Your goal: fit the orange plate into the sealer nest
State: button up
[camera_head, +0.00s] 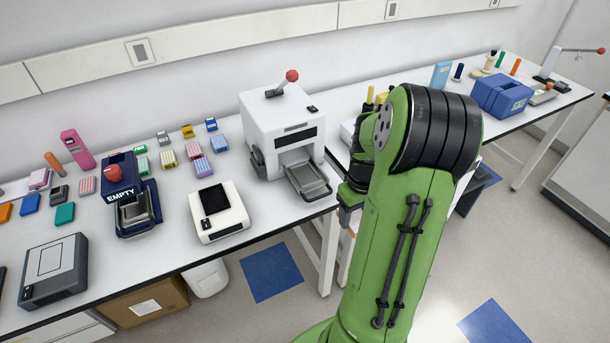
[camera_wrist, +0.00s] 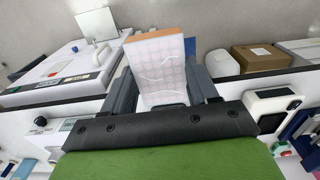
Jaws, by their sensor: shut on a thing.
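The orange plate (camera_wrist: 158,66) is between the two grey fingers of my gripper (camera_wrist: 162,88) in the wrist view. It shows a pale gridded face and an orange edge. My gripper is shut on it. In the head view my green arm hides most of the gripper and the plate. A white machine (camera_head: 260,110) with a red-ball lever, apparently the sealer, stands on the bench left of my arm. Its metal nest tray (camera_head: 308,181) sticks out at the front and looks empty. The gripper is to the right of this tray, apart from it.
A dark blue device marked EMPTY (camera_head: 122,170) and a white box with a dark screen (camera_head: 217,211) stand further left. Several small coloured blocks lie behind them. A grey device (camera_head: 54,270) is at the front left.

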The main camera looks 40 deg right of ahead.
aim_at(305, 174)
jog(key=i+l, duration=0.15)
jog(key=i, duration=0.35)
jog(key=i+l, duration=0.2)
jog(key=i, duration=0.3)
